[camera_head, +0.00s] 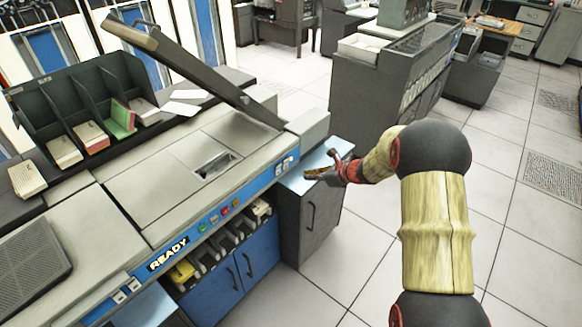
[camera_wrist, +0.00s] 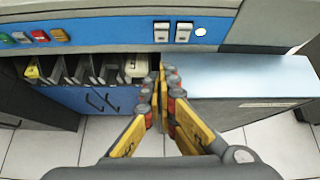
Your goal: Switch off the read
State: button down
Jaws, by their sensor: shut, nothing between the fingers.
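In the head view the pair shows small, near the panel's right end (camera_head: 286,163). My gripper (camera_wrist: 163,76) is shut and empty, its fingertips below the switches in the wrist view and apart from them. In the head view my gripper (camera_head: 318,174) is right of the panel end.
Coloured buttons, including a red one (camera_wrist: 40,36), lie left along the panel. Another switch pair (camera_head: 126,290) is by the READY sign (camera_head: 168,254). A light-blue ledge (camera_wrist: 245,76) is below right. The raised cover (camera_head: 190,68) leans above. Floor at right is clear.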

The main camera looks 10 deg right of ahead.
jog(key=shift+s+m, duration=0.1)
jog(key=shift+m, duration=0.2)
jog(key=shift+a, duration=0.1)
jog(key=b, duration=0.4)
send_near(278, 174)
jog(key=shift+x, duration=2.2)
jog(key=shift+r, duration=0.1)
